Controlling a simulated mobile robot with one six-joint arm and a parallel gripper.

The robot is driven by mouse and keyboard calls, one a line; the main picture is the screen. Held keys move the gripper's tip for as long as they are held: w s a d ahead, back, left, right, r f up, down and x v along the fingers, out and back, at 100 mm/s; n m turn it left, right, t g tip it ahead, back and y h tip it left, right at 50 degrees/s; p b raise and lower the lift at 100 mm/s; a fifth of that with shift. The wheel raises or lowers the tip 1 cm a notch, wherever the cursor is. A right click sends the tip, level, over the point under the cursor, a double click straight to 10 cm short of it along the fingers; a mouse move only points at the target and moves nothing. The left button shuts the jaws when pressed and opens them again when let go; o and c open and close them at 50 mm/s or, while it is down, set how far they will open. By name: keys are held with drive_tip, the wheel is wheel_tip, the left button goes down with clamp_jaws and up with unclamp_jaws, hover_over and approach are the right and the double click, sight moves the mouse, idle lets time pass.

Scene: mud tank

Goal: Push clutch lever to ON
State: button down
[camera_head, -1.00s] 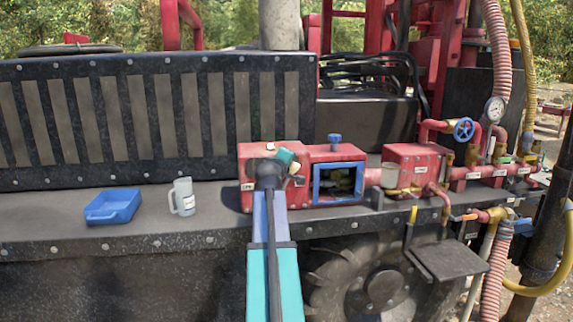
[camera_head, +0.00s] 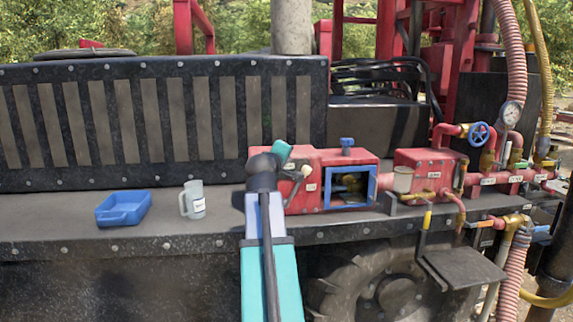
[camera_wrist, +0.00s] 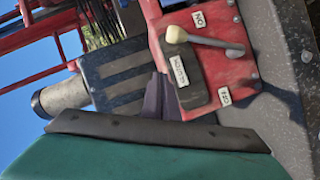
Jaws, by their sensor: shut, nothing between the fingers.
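The clutch lever is a grey rod with a cream knob on the red clutch box (camera_head: 330,198). In the wrist view the lever (camera_wrist: 208,42) crosses the box face close to the ON label (camera_wrist: 198,19). The OFF label (camera_wrist: 224,96) is farther from it, and a CLUTCH label (camera_wrist: 180,72) sits on a dark plate. In the head view the lever's knob (camera_head: 305,171) shows just right of my arm's end. My gripper (camera_wrist: 158,92) is shut and empty, beside the box and apart from the lever. My wrist hides the gripper in the head view.
A blue tray (camera_head: 124,208) and a grey mug (camera_head: 193,200) stand on the ledge at left. A blue-framed opening (camera_head: 350,187) is right of the lever. Red pipes with a blue valve wheel (camera_head: 478,134) are farther right. A dark slatted panel (camera_head: 100,120) stands behind.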

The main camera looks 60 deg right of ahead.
drive_tip(key=shift+v, duration=1.05)
